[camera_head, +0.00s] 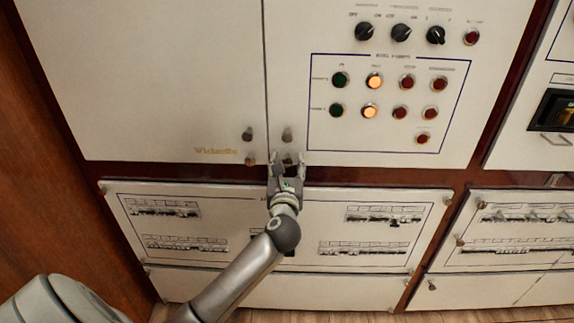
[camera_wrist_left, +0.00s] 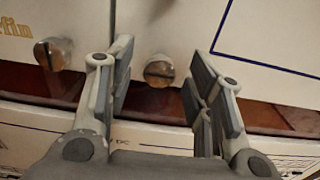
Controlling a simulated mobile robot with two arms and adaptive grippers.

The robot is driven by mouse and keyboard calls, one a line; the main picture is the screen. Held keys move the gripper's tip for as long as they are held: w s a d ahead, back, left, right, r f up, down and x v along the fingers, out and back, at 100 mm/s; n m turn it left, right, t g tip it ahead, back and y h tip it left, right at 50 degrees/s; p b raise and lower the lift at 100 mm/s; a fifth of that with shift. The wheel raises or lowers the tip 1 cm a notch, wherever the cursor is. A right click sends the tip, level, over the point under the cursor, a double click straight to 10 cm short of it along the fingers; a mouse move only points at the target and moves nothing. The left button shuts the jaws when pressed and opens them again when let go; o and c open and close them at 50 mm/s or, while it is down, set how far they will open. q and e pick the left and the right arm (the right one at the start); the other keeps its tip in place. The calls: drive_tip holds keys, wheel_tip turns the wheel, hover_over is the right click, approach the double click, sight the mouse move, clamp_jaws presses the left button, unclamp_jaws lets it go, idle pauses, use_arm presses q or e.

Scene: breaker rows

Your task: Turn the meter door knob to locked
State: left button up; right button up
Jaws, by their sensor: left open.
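My left gripper (camera_head: 288,161) is open at the lower edge of the upper cabinet doors. In the left wrist view its fingers (camera_wrist_left: 160,62) stand on either side of a round metal knob (camera_wrist_left: 158,70), with a gap on each side. The slot on this knob looks roughly level. The same knob shows partly between the fingertips in the head view (camera_head: 287,157). A second knob (camera_wrist_left: 50,53) lies left of the fingers, and its slot looks near upright. No label names the meter door knob, so I cannot tell which door these knobs belong to. My right gripper is not in view.
Two more knobs, left (camera_head: 248,134) and right (camera_head: 287,134), sit just above, beside the door seam. An indicator panel (camera_head: 390,103) and rotary switches (camera_head: 400,33) are up and right. A lower panel with breaker rows (camera_head: 375,233) lies behind my arm.

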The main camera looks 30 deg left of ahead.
use_arm(q)
drive_tip(key=c, duration=1)
drive_tip(key=shift+r+m+p, duration=0.15)
drive_tip(key=shift+m+p, duration=0.25)
drive_tip(key=shift+p, duration=0.35)
drive_tip(key=shift+c, duration=0.2)
drive_tip(key=m+p, duration=0.9)
drive_tip(key=p, duration=0.2)
drive_tip(key=shift+d, duration=0.15)
drive_tip(key=m+p, duration=0.3)
drive_tip(key=m, duration=0.1)
drive_tip(key=shift+m+p, duration=0.3)
drive_tip(key=shift+m, duration=0.1)
drive_tip(key=shift+f+m+p, duration=0.25)
drive_tip(key=shift+m+p, duration=0.65)
drive_tip(key=shift+m, duration=0.9)
drive_tip(key=o, duration=1)
drive_tip(key=shift+w, duration=0.1)
